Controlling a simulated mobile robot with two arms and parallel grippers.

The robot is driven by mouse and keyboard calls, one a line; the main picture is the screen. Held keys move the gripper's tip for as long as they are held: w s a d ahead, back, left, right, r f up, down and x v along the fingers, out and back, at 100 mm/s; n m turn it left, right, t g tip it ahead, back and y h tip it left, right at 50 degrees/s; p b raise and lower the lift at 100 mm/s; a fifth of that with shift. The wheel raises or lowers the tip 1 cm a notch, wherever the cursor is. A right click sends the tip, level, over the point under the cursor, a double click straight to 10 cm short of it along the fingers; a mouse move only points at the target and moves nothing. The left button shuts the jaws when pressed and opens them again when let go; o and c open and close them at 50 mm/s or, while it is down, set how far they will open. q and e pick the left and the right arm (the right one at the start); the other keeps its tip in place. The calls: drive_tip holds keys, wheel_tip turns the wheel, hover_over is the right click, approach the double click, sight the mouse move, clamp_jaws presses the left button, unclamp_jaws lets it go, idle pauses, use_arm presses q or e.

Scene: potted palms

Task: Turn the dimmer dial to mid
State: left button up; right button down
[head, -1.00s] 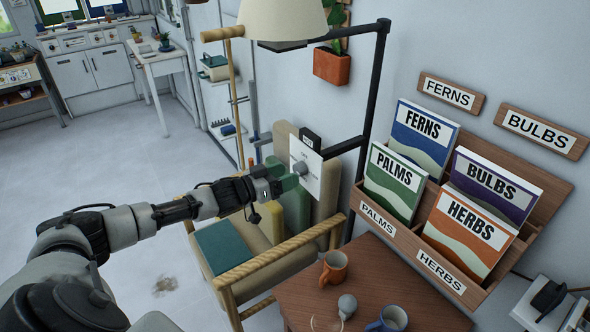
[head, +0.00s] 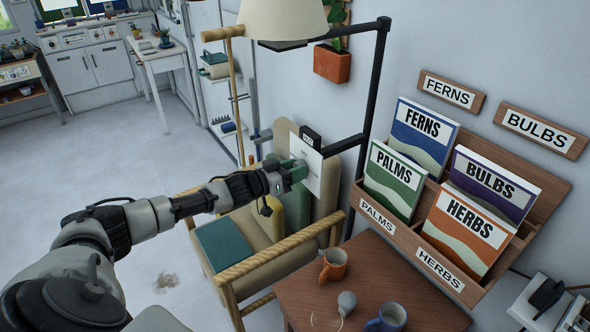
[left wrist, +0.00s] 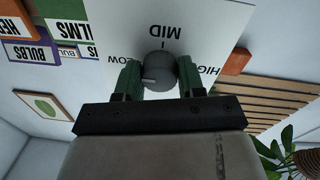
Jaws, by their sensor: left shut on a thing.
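The dimmer dial (left wrist: 158,70) is a grey round knob on a white panel (left wrist: 205,25) marked LOW, MID and HIGH. In the left wrist view its pale pointer line points left, toward the LOW side, away from MID at the top. My left gripper (left wrist: 160,78) has its green fingers on either side of the dial, shut on it. In the head view the gripper (head: 290,176) is up against the white panel (head: 310,160), which is fixed to the dark lamp stand, and it hides most of the dial. My right gripper is not in view.
A cushioned wooden armchair (head: 255,262) stands below my left arm. A wooden rack (head: 400,240) with several labelled folders hangs to the right. A small table (head: 390,285) holds an orange mug (head: 334,265) and a blue mug (head: 388,318). A cream lampshade (head: 283,20) hangs above.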

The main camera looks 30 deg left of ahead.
use_arm(q)
drive_tip(key=shift+m, duration=0.4)
drive_tip(key=shift+r+m+y+b, duration=0.2)
drive_tip(key=shift+m+b, duration=0.5)
drive_tip(key=shift+m, duration=3.35)
drive_tip(key=shift+f+m+y+b, duration=0.1)
drive_tip(key=shift+m+y+b, duration=0.4)
drive_tip(key=shift+m, duration=3.55)
drive_tip(key=o, duration=0.9)
drive_tip(key=shift+o, duration=0.2)
